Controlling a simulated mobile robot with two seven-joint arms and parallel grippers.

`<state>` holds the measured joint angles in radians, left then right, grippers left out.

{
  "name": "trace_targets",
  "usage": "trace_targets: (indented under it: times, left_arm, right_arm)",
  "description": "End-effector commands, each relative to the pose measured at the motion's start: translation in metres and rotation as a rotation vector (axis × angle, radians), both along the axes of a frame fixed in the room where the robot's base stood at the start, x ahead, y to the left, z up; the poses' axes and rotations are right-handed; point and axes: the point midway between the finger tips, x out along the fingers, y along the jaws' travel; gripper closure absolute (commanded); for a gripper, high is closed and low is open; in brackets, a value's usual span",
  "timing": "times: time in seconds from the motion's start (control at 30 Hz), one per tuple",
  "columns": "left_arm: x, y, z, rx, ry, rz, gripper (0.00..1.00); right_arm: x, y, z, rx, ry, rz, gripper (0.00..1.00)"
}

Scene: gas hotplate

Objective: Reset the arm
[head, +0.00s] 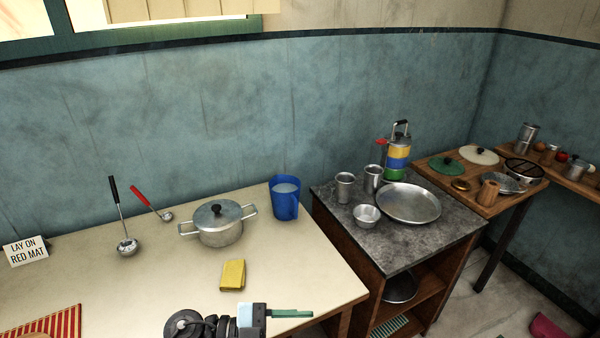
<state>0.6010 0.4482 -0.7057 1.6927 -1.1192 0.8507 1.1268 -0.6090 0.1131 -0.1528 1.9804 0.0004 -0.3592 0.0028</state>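My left gripper (290,314) shows at the bottom edge in the head view, its greenish fingers pointing right. It is in front of the pale table's near edge, below the yellow sponge and apart from it. Only one finger can be made out, so its opening is not clear. I see nothing held in it. My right gripper is out of view.
The pale table (150,290) bears a lidded pot (220,232), blue jug (285,205), yellow sponge (232,275), two ladles (127,245) and a red striped mat (45,325). A stone-topped stand (440,240) with metal ware is right, beyond a gap.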

Motion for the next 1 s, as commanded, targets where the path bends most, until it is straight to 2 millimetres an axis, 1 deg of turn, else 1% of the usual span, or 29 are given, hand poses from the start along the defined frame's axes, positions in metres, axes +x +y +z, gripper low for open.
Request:
trace_targets:
  times: [0.03, 0.13, 0.27, 0.37, 0.4, 0.47, 0.53, 0.57, 0.6, 0.67, 0.7, 0.77, 0.8, 0.9, 1.0]
  left_arm:
    - [-0.004, -0.001, 0.003, -0.079, 0.025, 0.072, 0.48]
    - [-0.003, 0.006, 0.006, -0.203, 0.07, 0.238, 0.48]
    - [-0.001, 0.027, -0.005, -0.3, 0.153, 0.479, 0.48]
    - [-0.004, 0.051, -0.025, -0.326, 0.236, 0.673, 0.48]
    - [-0.007, 0.062, -0.035, -0.324, 0.271, 0.749, 0.48]
    - [-0.014, 0.079, -0.053, -0.308, 0.334, 0.863, 0.48]
    - [-0.027, 0.099, -0.077, -0.273, 0.413, 0.987, 0.48]
    - [-0.034, 0.108, -0.088, -0.251, 0.447, 1.039, 0.48]
    - [-0.046, 0.119, -0.103, -0.22, 0.497, 1.102, 0.48]
    - [-0.067, 0.136, -0.126, -0.16, 0.577, 1.193, 0.48]
    - [-0.082, 0.146, -0.141, -0.116, 0.629, 1.246, 0.48]
    - [-0.109, 0.161, -0.162, -0.045, 0.712, 1.314, 0.48]
    - [-0.126, 0.169, -0.174, 0.001, 0.764, 1.351, 0.48]
    - [-0.167, 0.184, -0.197, 0.105, 0.874, 1.409, 0.48]
    - [-0.197, 0.193, -0.211, 0.179, 0.951, 1.436, 0.48]
  right_arm:
    - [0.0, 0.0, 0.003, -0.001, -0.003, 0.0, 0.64]
    - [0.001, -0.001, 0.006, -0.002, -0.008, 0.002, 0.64]
    - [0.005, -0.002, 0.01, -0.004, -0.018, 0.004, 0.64]
    - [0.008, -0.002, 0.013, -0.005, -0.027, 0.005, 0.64]
    - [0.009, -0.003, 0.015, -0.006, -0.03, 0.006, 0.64]
    - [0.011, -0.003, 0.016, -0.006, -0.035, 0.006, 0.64]
    - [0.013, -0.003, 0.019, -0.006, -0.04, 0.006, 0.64]
    - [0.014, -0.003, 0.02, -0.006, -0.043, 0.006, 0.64]
    - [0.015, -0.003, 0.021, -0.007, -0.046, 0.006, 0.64]
    - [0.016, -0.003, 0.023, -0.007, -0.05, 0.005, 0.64]
    - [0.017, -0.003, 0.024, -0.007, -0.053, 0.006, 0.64]
    - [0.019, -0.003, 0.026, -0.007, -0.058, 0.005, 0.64]
    - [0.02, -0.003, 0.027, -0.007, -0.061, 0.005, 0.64]
    - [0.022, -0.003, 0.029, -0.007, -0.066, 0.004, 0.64]
    - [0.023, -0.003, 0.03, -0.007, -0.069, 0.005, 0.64]
